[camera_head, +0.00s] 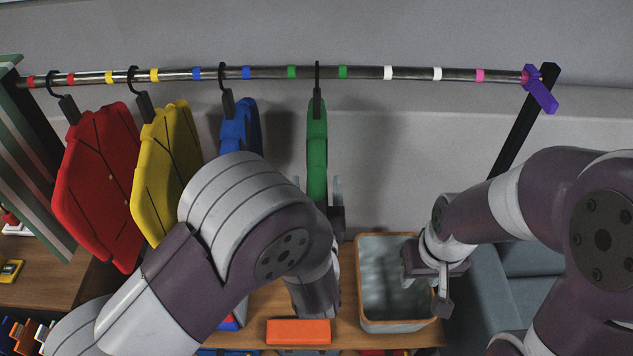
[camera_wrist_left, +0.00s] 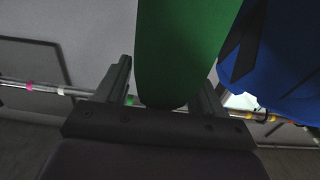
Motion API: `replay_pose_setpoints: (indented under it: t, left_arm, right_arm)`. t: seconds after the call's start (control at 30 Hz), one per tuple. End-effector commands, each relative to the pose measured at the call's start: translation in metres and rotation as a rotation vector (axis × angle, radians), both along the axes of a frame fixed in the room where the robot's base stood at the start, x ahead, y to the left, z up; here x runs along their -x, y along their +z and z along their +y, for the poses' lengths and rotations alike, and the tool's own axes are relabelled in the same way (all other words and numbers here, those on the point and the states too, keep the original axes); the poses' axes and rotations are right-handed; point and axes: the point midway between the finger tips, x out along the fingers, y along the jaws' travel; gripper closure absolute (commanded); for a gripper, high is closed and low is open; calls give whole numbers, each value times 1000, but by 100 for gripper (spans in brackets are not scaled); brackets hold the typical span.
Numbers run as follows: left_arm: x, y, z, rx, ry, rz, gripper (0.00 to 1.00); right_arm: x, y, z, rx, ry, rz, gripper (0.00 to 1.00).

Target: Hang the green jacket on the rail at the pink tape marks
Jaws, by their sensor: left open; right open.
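The green jacket (camera_head: 317,150) hangs by a black hook from the rail (camera_head: 362,72), between two green tape marks (camera_head: 292,72). My left gripper (camera_head: 318,185) is open, with its fingers on either side of the jacket's lower part. In the left wrist view the green jacket (camera_wrist_left: 182,50) stands between the two open fingers (camera_wrist_left: 165,90); contact cannot be told. A pink tape mark (camera_head: 480,75) is near the rail's right end; whether a second lies by the purple piece is unclear. My right gripper (camera_head: 425,280) is open and empty at the grey bin's right side.
Red (camera_head: 98,185), yellow (camera_head: 165,170) and blue (camera_head: 239,130) jackets hang to the left. The rail right of the green jacket is empty. A purple piece (camera_head: 540,92) sits at its right end. A grey bin (camera_head: 385,327) and an orange block (camera_head: 298,331) are below.

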Motion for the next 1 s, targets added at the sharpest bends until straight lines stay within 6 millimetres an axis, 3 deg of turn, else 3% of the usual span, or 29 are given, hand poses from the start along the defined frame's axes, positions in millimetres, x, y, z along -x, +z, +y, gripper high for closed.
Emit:
replay_pose_setpoints:
  t: [0.27, 0.3, 0.5, 1.0]
  left_arm:
    - [-4, -1, 0, 0, -1, 0, 32]
    - [-3, -1, 0, 0, -1, 0, 38]
    - [-3, 0, 0, 0, -1, 0, 100]
    - [-4, 9, -1, 3, -1, -6, 100]
  right_arm:
    - [0, 1, 0, 0, 0, 0, 57]
    - [0, 1, 0, 0, 0, 0, 57]
    - [0, 1, 0, 0, 0, 0, 57]
    - [0, 5, 0, 0, 0, 0, 57]
